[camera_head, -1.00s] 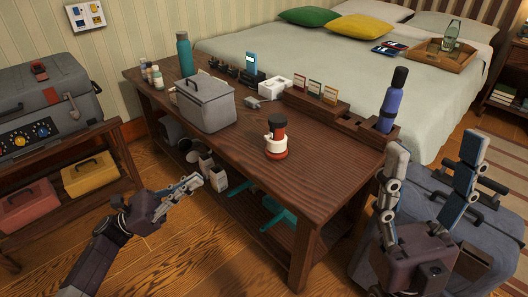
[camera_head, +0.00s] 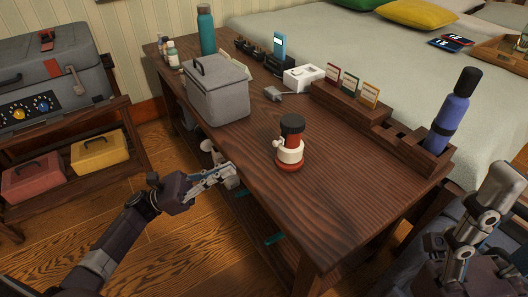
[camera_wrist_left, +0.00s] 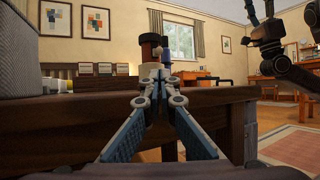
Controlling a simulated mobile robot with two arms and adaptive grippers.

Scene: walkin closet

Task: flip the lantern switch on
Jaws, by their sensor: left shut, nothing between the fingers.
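The lantern (camera_head: 290,146) stands upright on the wooden table, with a dark cap, a red body, a white band and a red base. It also shows in the left wrist view (camera_wrist_left: 151,48), straight ahead beyond my fingers, its lower part hidden by them. I cannot make out its switch clearly. My left gripper (camera_head: 232,171) is shut and empty at the table's near-left edge, left of the lantern and apart from it. Its closed fingertips show in the left wrist view (camera_wrist_left: 158,76). My right gripper (camera_head: 505,190) is at the right edge, partly cut off, away from the lantern.
The wooden table (camera_head: 350,190) has bare top around the lantern. A grey lidded box (camera_head: 217,92) stands behind my left gripper. A holder with cards (camera_head: 340,97) and a blue bottle (camera_head: 452,112) line the far side. The bed (camera_head: 350,50) is behind.

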